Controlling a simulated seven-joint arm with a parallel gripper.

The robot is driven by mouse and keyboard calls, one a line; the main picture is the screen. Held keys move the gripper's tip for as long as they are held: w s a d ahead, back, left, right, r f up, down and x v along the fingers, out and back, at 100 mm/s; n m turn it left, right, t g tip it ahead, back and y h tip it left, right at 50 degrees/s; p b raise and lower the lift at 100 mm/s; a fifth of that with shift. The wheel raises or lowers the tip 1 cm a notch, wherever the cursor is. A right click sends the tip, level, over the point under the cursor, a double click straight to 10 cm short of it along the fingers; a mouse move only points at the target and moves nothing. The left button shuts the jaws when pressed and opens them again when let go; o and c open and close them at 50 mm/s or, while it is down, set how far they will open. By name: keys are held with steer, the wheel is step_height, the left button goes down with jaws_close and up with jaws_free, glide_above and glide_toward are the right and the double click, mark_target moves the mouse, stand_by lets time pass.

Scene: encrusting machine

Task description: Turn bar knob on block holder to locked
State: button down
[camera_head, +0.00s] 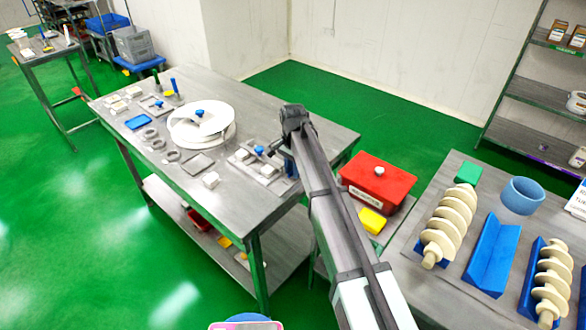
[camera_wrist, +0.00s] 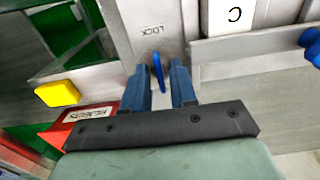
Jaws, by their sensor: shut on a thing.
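The blue bar knob (camera_wrist: 158,72) stands on the metal block holder (camera_wrist: 255,50). In the wrist view its bar runs roughly lengthwise between the blue fingers, with its upper end near the upside-down LOCK label (camera_wrist: 152,30). My gripper (camera_wrist: 159,80) is shut on this knob, one finger on each side. In the head view my arm reaches over the right end of the table to the holder (camera_head: 258,165), and my gripper (camera_head: 290,168) is partly hidden behind the arm. The gripped knob cannot be made out there.
A white block (camera_wrist: 236,14) marked C and another blue knob (camera_wrist: 311,46) are right of my fingers in the wrist view. A red box (camera_head: 376,185) and yellow block (camera_head: 372,221) lie right of the table.

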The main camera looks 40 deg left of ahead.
steer(key=c, duration=1.2)
jaws_free()
